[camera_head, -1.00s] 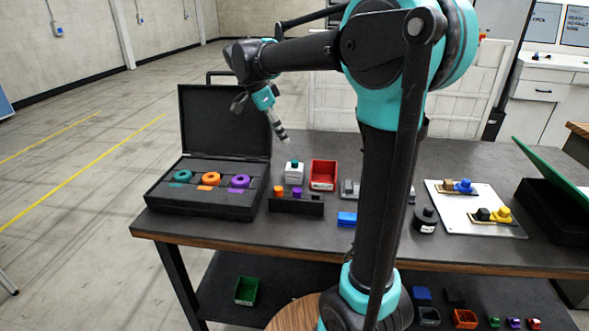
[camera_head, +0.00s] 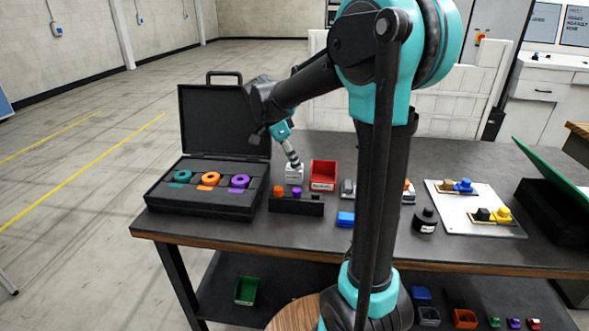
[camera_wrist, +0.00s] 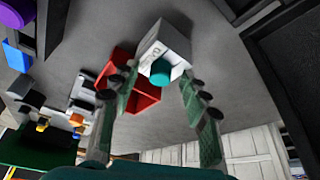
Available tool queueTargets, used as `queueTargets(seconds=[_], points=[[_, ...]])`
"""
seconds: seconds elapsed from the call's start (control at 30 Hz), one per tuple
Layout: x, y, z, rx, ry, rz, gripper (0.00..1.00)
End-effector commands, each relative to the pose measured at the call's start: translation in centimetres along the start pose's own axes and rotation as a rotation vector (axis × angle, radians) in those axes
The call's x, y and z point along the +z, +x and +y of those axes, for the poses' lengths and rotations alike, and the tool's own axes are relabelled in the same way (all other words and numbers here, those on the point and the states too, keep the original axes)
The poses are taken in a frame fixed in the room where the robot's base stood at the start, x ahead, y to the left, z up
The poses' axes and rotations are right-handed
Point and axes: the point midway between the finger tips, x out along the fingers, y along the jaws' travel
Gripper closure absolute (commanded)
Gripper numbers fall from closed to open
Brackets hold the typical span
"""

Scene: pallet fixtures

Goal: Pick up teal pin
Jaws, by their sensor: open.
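The teal pin (camera_wrist: 160,73) stands in a white block (camera_wrist: 168,42), its round end showing in the wrist view. My gripper (camera_wrist: 158,74) is open, with one finger on each side of the pin's end in that view. I cannot tell whether either finger touches it. In the head view, my gripper (camera_head: 295,163) points down just over the white block (camera_head: 294,176). It hides the pin there.
A red bin (camera_head: 323,172) stands right beside the block. A dark rack (camera_head: 296,206) with orange and purple pins is in front. An open black case (camera_head: 205,206) with coloured rings lies left. A blue block (camera_head: 346,218) sits front right.

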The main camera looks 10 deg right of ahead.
Motion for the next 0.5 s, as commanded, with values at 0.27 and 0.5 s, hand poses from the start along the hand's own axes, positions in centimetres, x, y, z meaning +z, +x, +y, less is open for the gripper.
queueTargets(seconds=[0.27,0.5], points=[[0.01,-0.04,-0.02,0.0,0.0,0.0,0.73],[0.02,-0.05,-0.02,0.0,0.0,0.0,1.0]])
